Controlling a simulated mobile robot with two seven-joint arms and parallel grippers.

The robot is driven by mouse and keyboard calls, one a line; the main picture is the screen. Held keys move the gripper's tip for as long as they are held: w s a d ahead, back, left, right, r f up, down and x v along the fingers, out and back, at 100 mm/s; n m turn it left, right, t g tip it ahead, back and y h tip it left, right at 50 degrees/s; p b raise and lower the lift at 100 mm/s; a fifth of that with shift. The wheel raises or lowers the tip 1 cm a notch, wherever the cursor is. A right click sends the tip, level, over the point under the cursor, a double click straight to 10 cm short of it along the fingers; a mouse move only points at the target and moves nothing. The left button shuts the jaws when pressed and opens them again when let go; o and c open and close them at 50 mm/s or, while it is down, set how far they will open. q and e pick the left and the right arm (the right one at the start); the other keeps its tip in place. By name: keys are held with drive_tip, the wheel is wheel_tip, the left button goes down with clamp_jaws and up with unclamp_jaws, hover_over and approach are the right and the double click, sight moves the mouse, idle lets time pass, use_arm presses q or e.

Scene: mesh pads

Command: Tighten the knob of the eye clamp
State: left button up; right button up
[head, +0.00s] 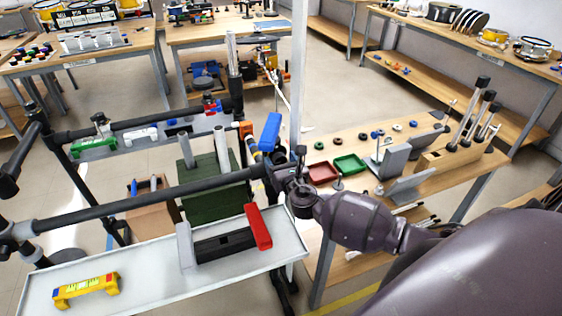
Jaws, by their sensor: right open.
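My right gripper (297,182) reaches in from the right to the right end of the black horizontal tube (160,200), beside the white upright post. It is open. A dark clamp-like fitting (272,172) sits around the tube end there. I take it to be the eye clamp. It is small and dark and partly covered by the gripper, so its knob cannot be made out clearly. Whether the fingers touch the knob or stand around it, I cannot tell. My left gripper is not in view.
A pale tray (150,290) below the tube holds a yellow level (86,290) and a black tool with a red end (258,227). A white post (298,80) rises behind the gripper. A wooden table (340,150) at right carries red and green trays and rods.

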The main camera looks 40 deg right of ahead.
drive_tip(key=shift+c, duration=0.3)
drive_tip(key=c, duration=0.7)
drive_tip(key=shift+c, duration=0.8)
